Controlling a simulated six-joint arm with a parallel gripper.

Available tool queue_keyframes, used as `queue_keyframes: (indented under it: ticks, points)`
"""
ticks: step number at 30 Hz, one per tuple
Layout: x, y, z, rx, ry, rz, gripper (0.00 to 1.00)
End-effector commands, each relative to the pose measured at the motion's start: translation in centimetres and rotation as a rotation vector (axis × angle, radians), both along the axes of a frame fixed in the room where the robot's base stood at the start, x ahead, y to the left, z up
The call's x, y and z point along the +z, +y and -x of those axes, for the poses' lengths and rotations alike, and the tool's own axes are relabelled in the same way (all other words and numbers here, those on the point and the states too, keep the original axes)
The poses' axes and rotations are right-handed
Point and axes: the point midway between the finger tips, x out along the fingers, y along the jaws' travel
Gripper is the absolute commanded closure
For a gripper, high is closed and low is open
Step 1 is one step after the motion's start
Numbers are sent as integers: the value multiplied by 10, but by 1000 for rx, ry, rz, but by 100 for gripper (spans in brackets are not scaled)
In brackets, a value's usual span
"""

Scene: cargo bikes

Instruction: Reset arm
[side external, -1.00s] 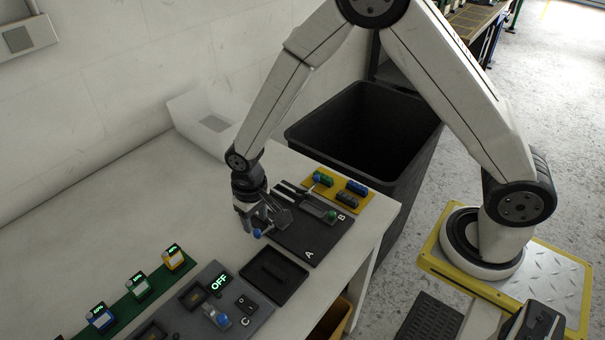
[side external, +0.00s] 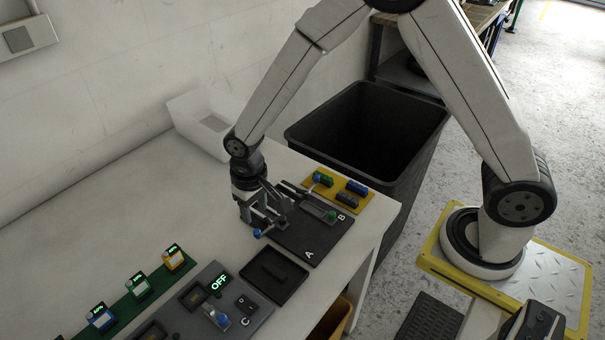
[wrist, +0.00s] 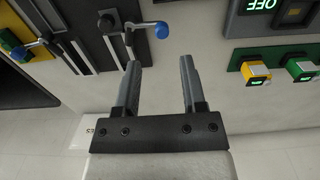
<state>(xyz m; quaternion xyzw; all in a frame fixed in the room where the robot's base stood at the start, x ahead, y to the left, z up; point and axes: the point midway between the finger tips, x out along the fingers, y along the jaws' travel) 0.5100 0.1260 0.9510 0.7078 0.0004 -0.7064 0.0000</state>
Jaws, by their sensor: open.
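My gripper (side external: 262,212) is open and empty above the white table, at the left edge of the black board marked A and B (side external: 301,250). In the wrist view its two fingers (wrist: 160,75) stand wide apart with nothing between them. A lever with a blue knob (wrist: 161,30) lies just beyond the fingertips in that view, apart from them. The same blue knob (side external: 257,233) shows just below the gripper in the side view. The gripper hides part of slot A. A green block (side external: 331,216) sits in slot B.
A yellow plate (side external: 364,200) with blue and green blocks lies behind the board. An empty black tray (side external: 273,276) lies in front. A grey panel (side external: 238,294) reads OFF. Several battery-like blocks stand on a green strip (side external: 119,310). A large black bin (side external: 340,115) stands behind the table.

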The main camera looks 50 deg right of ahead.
Motion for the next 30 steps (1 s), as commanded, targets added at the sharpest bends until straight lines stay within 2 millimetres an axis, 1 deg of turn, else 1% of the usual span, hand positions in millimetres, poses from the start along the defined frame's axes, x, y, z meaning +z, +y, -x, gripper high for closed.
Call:
queue_keyframes:
  ticks: [5,10,14,21,25,30]
  points:
    - [12,-13,5,-4,-21,-6,47]
    - [32,-38,19,-5,-58,-13,47]
    - [48,-60,36,-6,-94,-17,47]
    - [71,-98,74,-6,-163,-14,47]
    - [78,-112,95,-4,-195,-9,47]
    - [82,-123,113,-2,-221,-2,47]
